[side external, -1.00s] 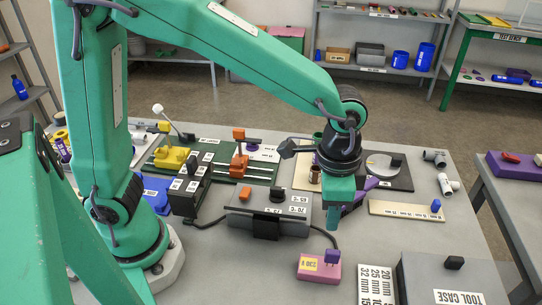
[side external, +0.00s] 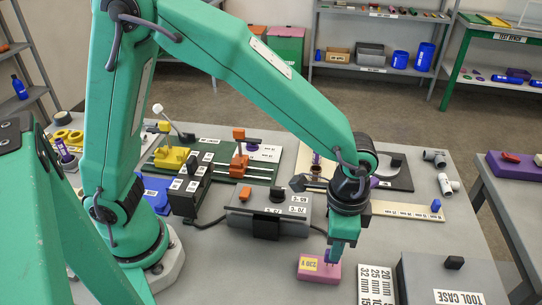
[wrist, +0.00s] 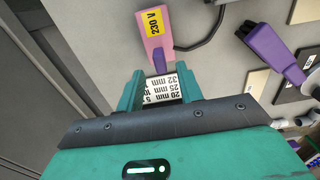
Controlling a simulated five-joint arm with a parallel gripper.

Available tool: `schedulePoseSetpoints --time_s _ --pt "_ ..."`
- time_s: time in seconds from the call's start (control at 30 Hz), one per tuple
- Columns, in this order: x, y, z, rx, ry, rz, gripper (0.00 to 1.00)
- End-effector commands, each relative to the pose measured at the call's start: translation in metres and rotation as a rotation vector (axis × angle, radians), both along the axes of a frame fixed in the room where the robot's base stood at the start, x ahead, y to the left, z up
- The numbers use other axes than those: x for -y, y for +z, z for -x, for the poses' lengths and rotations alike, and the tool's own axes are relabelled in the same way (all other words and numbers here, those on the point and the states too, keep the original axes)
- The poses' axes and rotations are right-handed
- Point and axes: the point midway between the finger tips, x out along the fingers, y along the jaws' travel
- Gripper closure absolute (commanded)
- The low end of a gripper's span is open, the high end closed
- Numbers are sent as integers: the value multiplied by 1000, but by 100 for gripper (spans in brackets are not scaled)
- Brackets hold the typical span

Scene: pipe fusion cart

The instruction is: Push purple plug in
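The pink socket box (side external: 320,272) with a yellow 230 V label sits on the grey table. The purple plug stands at the box's end and is mostly hidden by my gripper (side external: 337,254) in the side view. In the wrist view the purple plug (wrist: 159,62) shows at the near end of the pink box (wrist: 154,22). My gripper (wrist: 160,80) is open, with one finger on each side of the plug's line and clear gaps between. I cannot tell how deep the plug sits.
A grey tool case (side external: 452,280) and a white size card (side external: 376,287) stand right of the box. A grey control unit (side external: 270,212) with a dark cable lies behind left. A purple-handled tool (wrist: 270,52) lies to the right in the wrist view.

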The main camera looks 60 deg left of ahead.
Motion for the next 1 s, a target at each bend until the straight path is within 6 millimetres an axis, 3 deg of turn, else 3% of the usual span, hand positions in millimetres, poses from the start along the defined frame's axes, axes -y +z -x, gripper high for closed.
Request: schedulePoseSetpoints --time_s 0.3,0.67,0.87,1.0 --pt "0 -31 0 -1 0 -1 64" --pt "0 -36 0 0 0 0 64" --pt "0 -36 0 0 0 0 99" --pt "0 -35 0 0 0 0 100"
